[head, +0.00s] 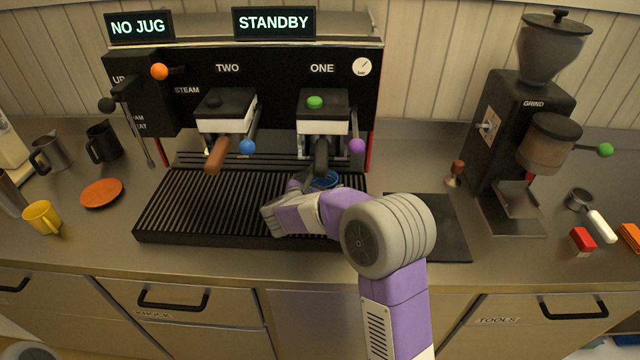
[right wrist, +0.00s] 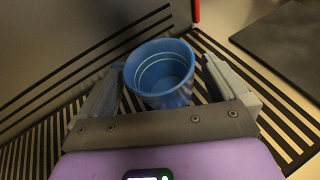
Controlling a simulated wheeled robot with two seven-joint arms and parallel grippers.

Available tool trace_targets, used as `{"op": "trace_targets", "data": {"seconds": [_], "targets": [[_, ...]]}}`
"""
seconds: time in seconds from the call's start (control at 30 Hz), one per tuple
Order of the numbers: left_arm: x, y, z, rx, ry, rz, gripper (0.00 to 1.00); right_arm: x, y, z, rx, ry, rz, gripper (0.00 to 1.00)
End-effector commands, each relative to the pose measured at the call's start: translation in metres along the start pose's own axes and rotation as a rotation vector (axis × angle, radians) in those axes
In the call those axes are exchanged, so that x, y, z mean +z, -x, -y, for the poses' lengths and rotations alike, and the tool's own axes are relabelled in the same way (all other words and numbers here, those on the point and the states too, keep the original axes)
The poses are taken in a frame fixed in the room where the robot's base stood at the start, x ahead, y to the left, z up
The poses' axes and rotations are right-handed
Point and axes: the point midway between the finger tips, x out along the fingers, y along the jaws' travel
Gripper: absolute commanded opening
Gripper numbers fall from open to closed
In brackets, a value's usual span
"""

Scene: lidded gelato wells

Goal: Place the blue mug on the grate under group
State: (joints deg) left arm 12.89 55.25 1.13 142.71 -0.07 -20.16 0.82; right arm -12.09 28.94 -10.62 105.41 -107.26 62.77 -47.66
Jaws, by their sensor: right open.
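The blue mug (right wrist: 160,75) stands upright on the black slatted grate (head: 190,205), in the right wrist view between the two fingers of my right gripper (right wrist: 165,90). The gripper is open, with a finger on each side of the mug. In the head view only the blue rim of the mug (head: 325,178) shows, below group ONE (head: 323,115); my right arm hides the rest. Group TWO (head: 222,112), with a brown-handled portafilter, is to the left. My left gripper is not in view.
A yellow mug (head: 42,217), an orange saucer (head: 101,192) and dark jugs (head: 103,142) are on the left counter. The grate's left part is clear.

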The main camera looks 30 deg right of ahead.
Motion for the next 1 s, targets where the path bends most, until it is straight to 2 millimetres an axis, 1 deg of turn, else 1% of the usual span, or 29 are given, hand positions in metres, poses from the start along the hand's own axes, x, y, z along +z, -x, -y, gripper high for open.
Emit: {"op": "trace_targets", "data": {"seconds": [0.07, 0.17, 0.4, 0.5, 0.6, 0.77, 1.0], "targets": [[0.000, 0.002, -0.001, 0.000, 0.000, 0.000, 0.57, 0.002, 0.007, -0.001, 0.002, 0.000, 0.000, 1.00], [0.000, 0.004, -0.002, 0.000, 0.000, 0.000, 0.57, 0.003, 0.023, -0.002, 0.005, 0.000, 0.000, 1.00], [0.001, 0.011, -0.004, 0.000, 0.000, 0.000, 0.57, 0.003, 0.076, -0.002, 0.005, 0.000, 0.001, 1.00], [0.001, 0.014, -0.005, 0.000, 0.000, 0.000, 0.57, 0.003, 0.095, -0.001, 0.004, 0.000, 0.001, 1.00], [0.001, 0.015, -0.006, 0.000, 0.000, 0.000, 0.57, 0.002, 0.108, -0.001, 0.002, 0.000, 0.000, 1.00], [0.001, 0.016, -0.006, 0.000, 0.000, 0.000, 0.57, 0.002, 0.119, 0.000, 0.001, -0.001, 0.001, 1.00], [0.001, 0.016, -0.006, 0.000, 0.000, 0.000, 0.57, 0.001, 0.121, 0.000, -0.001, -0.001, 0.001, 1.00]]}}
